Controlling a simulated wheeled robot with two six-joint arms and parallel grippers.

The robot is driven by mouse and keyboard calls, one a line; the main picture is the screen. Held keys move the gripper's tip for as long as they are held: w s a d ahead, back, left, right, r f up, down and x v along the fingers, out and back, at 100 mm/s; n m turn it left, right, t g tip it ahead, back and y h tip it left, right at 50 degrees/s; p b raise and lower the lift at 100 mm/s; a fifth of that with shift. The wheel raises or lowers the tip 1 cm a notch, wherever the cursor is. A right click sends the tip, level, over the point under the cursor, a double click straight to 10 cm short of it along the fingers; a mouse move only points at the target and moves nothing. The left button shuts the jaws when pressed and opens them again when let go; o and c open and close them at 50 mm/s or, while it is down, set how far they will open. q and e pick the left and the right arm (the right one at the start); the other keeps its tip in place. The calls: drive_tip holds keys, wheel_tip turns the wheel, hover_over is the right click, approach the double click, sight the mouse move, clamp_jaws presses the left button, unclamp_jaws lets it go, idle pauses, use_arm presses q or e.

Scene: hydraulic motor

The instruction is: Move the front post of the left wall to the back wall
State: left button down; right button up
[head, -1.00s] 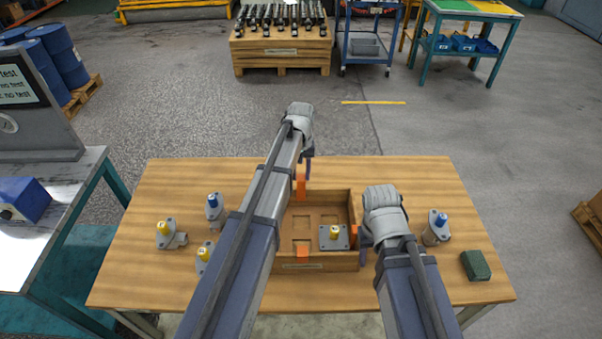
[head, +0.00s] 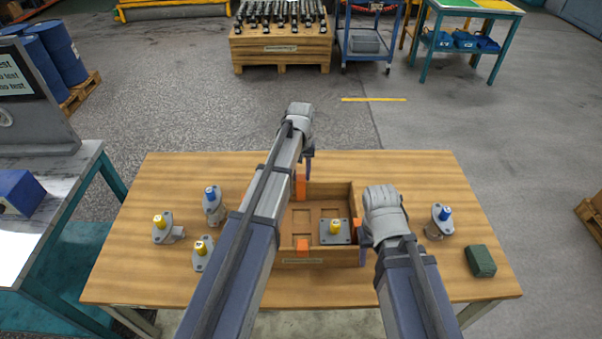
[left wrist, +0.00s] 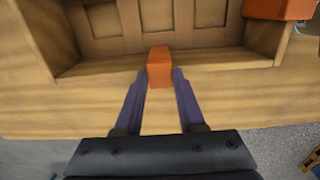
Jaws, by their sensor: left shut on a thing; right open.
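An orange post (head: 300,187) stands at the back wall of a wooden box (head: 318,263). My left gripper (head: 304,175) is shut on it from behind. The left wrist view shows the held post (left wrist: 159,66) between the two fingertips, at the box wall nearest that camera. A second orange block (left wrist: 277,8) sits on the wall at the right of that view. The head view also shows a post on the front wall (head: 302,247) and part of one on the right wall (head: 357,228). My left arm hides the left wall there. My right gripper (head: 364,248) is open beside the right wall.
A grey plate with a yellow-topped part (head: 335,228) lies inside the box. Several grey fittings with yellow or blue caps stand left of it, and a blue-capped one (head: 440,222) stands right. A green block (head: 480,261) lies near the table's right edge. The back right of the table is clear.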

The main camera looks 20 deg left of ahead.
use_arm(q)
drive_tip(key=shift+f+b, duration=0.6)
drive_tip(key=shift+c, duration=2.1)
unclamp_jaws()
wheel_tip(320, 180, up, 8)
drive_tip(key=p, duration=0.8)
drive_tip(key=shift+w+f, duration=0.1)
